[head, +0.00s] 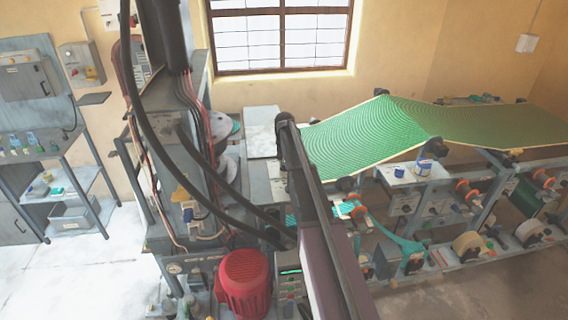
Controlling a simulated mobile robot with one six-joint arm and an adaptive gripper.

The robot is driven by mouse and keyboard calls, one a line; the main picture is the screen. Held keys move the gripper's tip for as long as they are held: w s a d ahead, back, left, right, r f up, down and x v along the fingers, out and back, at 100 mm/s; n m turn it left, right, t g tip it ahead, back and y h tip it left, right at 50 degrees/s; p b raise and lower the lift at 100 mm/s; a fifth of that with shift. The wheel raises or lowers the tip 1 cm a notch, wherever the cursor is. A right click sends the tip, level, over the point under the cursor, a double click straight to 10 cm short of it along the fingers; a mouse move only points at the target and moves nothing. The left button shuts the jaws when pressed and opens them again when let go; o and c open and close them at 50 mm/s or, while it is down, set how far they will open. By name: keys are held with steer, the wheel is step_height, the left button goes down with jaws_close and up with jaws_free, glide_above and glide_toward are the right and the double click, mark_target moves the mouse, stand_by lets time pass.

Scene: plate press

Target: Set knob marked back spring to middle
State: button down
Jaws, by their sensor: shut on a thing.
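I cannot make out a knob marked back spring, and no label can be read at this size. A small control box (290,284) with a green lit strip stands beside the red motor housing (243,284), low in the middle of the head view. My dark arm link crosses the middle of the picture and covers part of the machine behind it. I cannot pick out my gripper or its fingers, so what it touches is hidden.
A green patterned sheet (375,138) spans the machine on the right. Orange and white rollers (468,192) sit below it. Black hoses hang in front of the machine's upright frame. A shelf rack (70,199) stands at left, with bare pale floor (75,262) before it.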

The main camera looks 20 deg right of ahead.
steer(key=shift+n, duration=1.6)
steer(key=c, duration=0.7)
jaws_free()
steer(key=shift+o, duration=0.2)
steer(key=shift+m, duration=0.4)
